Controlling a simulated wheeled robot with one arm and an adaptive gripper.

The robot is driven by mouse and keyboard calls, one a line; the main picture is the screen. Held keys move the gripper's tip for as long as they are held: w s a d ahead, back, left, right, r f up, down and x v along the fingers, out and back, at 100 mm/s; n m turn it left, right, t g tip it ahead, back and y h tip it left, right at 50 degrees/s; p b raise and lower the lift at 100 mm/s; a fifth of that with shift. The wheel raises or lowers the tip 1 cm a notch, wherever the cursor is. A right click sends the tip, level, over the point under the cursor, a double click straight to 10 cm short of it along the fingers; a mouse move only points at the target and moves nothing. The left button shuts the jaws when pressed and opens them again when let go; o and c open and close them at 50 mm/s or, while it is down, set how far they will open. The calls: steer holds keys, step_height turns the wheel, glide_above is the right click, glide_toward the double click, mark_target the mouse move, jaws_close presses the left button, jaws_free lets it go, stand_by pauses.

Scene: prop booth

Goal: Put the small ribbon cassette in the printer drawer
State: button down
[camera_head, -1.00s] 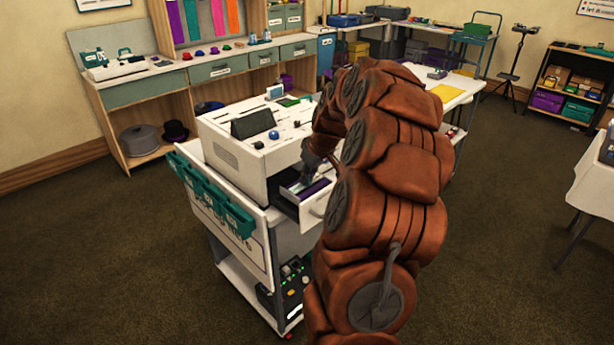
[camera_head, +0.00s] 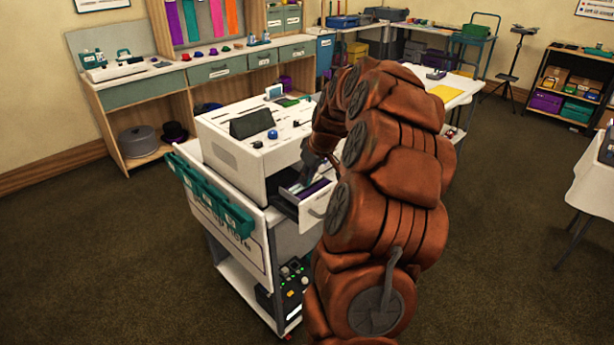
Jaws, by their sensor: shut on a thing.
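The white printer (camera_head: 232,155) stands on a cart, with dark slots and small parts on its top. Its drawer (camera_head: 318,203) is pulled out at the front right, and its dark interior with a purple strip shows. My gripper (camera_head: 308,178) points down at the open drawer, close above or inside it; I cannot tell which. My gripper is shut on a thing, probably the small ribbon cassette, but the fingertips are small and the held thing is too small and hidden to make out. My orange-brown arm covers the area right of the drawer.
Teal bins (camera_head: 212,195) hang on the cart's near left side. The cart (camera_head: 243,302) has a lower shelf with a dark device (camera_head: 290,285). A workbench (camera_head: 145,90) stands behind at the left. The carpet left of the cart is clear.

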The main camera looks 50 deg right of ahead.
steer(key=shift+f, duration=0.4)
steer(key=shift+f+b, duration=0.7)
steer(key=shift+f, duration=0.15)
steer(key=c, duration=1.2)
jaws_free()
steer(key=v, duration=1.2)
